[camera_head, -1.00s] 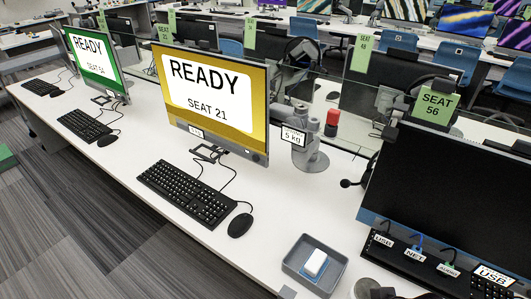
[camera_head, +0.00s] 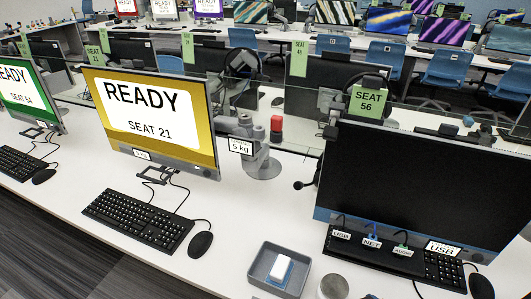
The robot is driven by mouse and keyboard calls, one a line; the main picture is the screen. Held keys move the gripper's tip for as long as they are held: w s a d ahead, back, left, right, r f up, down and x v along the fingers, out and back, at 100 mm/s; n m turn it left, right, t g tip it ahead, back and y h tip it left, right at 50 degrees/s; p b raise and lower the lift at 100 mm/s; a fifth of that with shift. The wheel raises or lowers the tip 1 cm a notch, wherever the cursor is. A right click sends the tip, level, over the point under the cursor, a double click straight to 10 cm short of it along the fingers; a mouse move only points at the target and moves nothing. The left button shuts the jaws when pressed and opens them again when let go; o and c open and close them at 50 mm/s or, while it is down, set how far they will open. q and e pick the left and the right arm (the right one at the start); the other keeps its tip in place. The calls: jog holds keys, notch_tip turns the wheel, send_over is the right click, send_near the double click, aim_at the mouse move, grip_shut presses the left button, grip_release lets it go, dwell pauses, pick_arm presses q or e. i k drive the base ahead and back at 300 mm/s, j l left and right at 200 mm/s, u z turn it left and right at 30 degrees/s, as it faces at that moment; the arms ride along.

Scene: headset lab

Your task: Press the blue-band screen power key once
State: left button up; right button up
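The blue-band screen (camera_head: 418,190) stands at the right of the white desk, and its large panel is black. A blue band (camera_head: 385,232) runs along its lower edge. A small pale spot (camera_head: 477,257) near the right end of that band may be the power key, but it is too small to tell. A green SEAT 56 tag (camera_head: 368,101) is at the screen's top left. Neither of my grippers is in view.
Labelled USB, NET and AUDIO cables hang below the screen, in front of a keyboard (camera_head: 444,272) and mouse (camera_head: 481,286). A grey tray (camera_head: 262,277) holding a white block and a round grey object (camera_head: 333,287) stand at the front. A yellow READY screen (camera_head: 150,115) stands left.

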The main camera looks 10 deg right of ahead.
aim_at(476, 257)
jog(key=z, duration=1.55)
